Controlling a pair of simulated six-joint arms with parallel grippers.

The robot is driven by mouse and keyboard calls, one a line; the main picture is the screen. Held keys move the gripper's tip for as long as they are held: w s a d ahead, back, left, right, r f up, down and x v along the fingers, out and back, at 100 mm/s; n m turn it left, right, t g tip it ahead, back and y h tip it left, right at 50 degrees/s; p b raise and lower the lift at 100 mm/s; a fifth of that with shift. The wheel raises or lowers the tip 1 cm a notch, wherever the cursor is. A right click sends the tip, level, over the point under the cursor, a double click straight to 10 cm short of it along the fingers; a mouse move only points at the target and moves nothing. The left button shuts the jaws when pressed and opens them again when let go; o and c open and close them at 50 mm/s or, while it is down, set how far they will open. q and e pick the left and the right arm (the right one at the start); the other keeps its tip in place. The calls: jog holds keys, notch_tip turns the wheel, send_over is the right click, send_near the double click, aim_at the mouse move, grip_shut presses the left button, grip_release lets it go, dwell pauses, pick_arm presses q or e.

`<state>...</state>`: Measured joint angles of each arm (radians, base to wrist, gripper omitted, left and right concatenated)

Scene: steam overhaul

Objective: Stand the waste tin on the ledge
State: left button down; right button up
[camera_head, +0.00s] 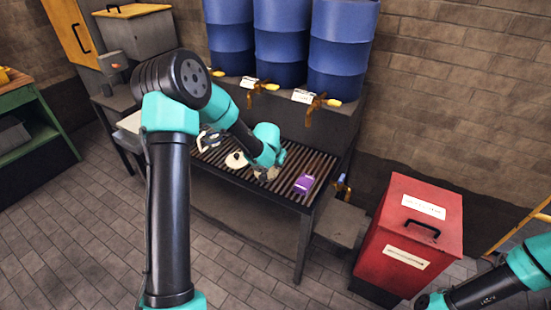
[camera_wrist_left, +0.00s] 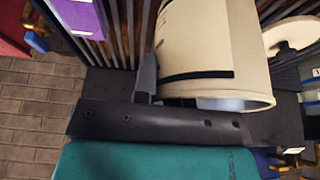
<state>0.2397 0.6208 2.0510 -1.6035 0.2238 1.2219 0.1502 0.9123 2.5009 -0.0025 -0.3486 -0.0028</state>
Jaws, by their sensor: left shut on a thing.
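The waste tin, a cream cylinder with a dark stripe (camera_wrist_left: 205,40), fills the upper middle of the left wrist view. Its open-looking rim faces the lower right there. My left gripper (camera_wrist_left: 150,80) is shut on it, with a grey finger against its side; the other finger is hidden. In the head view, my left wrist hangs over the slatted bench and hides most of the tin, leaving a beige bit (camera_head: 268,173) under it. A low stone ledge (camera_head: 340,222) stands right of the bench; a higher ledge carries the barrels.
A purple pack (camera_head: 304,184) and a round cream item (camera_head: 236,160) lie on the slatted bench (camera_head: 285,192). Blue barrels (camera_head: 281,40) with brass taps (camera_head: 318,102) stand behind. A red bin (camera_head: 410,237) stands at right. A small blue-topped item (camera_head: 342,183) is near the low ledge.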

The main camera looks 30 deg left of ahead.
pick_arm(q)
jog(key=shift+s+d+r, duration=0.1)
jog(key=shift+s+d, duration=0.35)
jog(key=shift+s, duration=0.35)
jog(key=shift+s+d+r, duration=0.1)
jog(key=shift+s+d, duration=0.3)
jog(key=shift+s, duration=0.35)
jog(key=shift+s+d+r, duration=0.1)
jog(key=shift+s+d, duration=0.35)
jog(key=shift+s, duration=0.35)
